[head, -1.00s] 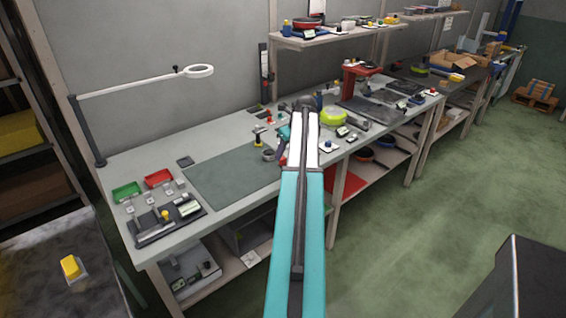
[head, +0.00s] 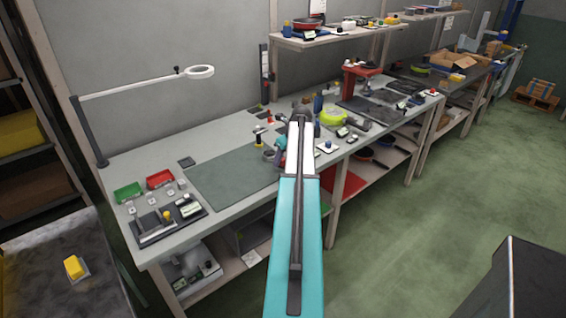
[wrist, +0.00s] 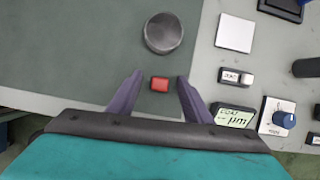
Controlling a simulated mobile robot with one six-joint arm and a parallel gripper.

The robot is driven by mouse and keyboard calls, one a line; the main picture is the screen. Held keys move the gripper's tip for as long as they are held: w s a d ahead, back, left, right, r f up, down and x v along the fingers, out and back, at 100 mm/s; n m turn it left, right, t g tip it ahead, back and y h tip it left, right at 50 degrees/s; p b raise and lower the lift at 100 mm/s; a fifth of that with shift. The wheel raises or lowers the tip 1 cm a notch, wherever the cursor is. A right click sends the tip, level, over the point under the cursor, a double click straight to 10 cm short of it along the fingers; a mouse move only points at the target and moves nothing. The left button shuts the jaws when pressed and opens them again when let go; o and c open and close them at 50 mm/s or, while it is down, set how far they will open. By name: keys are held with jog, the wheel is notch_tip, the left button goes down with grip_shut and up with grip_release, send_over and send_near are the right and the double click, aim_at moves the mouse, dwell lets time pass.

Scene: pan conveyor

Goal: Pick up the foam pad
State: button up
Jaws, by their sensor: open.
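A small red block (wrist: 159,84) lies on the bench between the tips of my gripper (wrist: 159,92) in the wrist view. It may be the foam pad, but I cannot tell for sure. My gripper's two purple fingers are spread wide, one on each side of the block, with gaps on both sides. Nothing is held. A white square pad (wrist: 235,33) lies apart, up and to the right. In the head view my arm reaches over the bench and mostly hides the gripper and the block.
A dark grey round disc (wrist: 163,33) stands just beyond the red block. A small white-and-black device (wrist: 236,76), a display (wrist: 235,115) and a blue-knobbed box (wrist: 277,117) stand right of the fingers. The green mat (head: 225,172) has clear room.

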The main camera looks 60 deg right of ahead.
jog(key=shift+w+d+f, duration=0.1)
jog(key=shift+f, duration=0.3)
grip_shut()
dwell(0.4)
jog(key=shift+r, duration=0.2)
jog(key=shift+r+b, duration=0.65)
jog(key=shift+r, duration=0.95)
jog(key=s+a+r+b, duration=0.1)
jog(key=s+a+b, duration=0.2)
jog(key=s, duration=1.2)
jog(key=shift+s+a+r, duration=0.2)
jog(key=shift+s+a, duration=0.05)
jog(key=shift+a, duration=0.15)
